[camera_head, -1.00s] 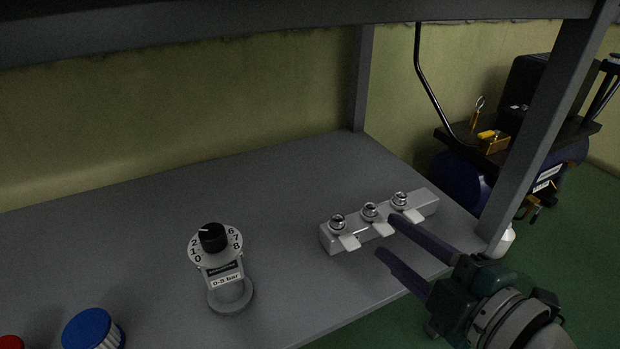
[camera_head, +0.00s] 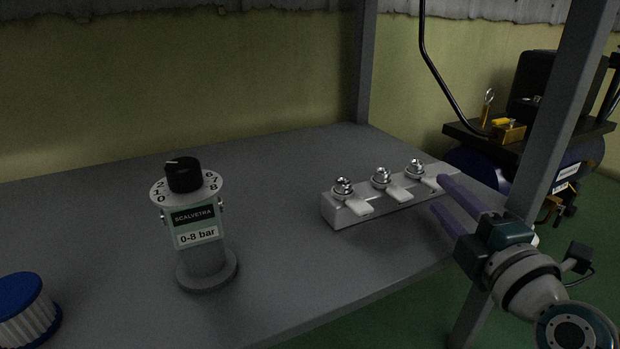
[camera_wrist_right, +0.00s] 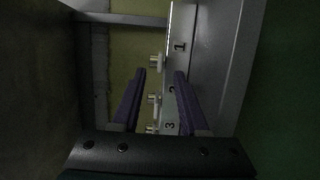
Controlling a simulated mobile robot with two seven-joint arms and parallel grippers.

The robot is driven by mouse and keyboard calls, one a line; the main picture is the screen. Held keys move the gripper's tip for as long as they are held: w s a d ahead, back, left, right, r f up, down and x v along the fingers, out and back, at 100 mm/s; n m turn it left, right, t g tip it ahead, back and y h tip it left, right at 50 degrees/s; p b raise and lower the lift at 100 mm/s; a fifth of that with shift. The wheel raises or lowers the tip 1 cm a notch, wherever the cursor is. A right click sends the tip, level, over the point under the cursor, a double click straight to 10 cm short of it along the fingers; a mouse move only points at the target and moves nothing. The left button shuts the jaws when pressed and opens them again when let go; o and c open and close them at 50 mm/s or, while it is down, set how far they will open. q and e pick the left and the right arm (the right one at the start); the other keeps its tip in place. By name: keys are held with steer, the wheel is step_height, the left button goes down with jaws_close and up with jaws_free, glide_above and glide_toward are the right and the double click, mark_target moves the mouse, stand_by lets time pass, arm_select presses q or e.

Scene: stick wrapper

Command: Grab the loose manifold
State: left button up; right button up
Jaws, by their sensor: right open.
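The manifold (camera_head: 355,209) is a pale grey bar with three round metal valves and white lever tabs. It lies on the shelf near its right end. My right gripper (camera_head: 439,193) is open, with purple fingers, at the manifold's right end and front side. In the right wrist view, the manifold (camera_wrist_right: 181,32) shows numbers 1, 2 and 3 on one face. It runs down behind the gap between the open fingers (camera_wrist_right: 160,72). I cannot tell whether the fingers touch it. My left gripper is out of view.
A gauge stand with a black knob (camera_head: 184,176) stands on the grey shelf (camera_head: 300,275) left of the manifold. A blue-capped jar (camera_head: 18,300) is at the lower left. A grey post (camera_head: 565,110) rises close to my right gripper. The shelf between stand and manifold is clear.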

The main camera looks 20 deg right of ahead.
steer(key=x, duration=0.2)
steer(key=shift+w+d+b, duration=0.1)
steer(key=shift+w+b, duration=0.25)
steer(key=shift+b, duration=0.05)
steer(key=shift+s, duration=0.1)
steer(key=shift+c, duration=1.4)
jaws_close()
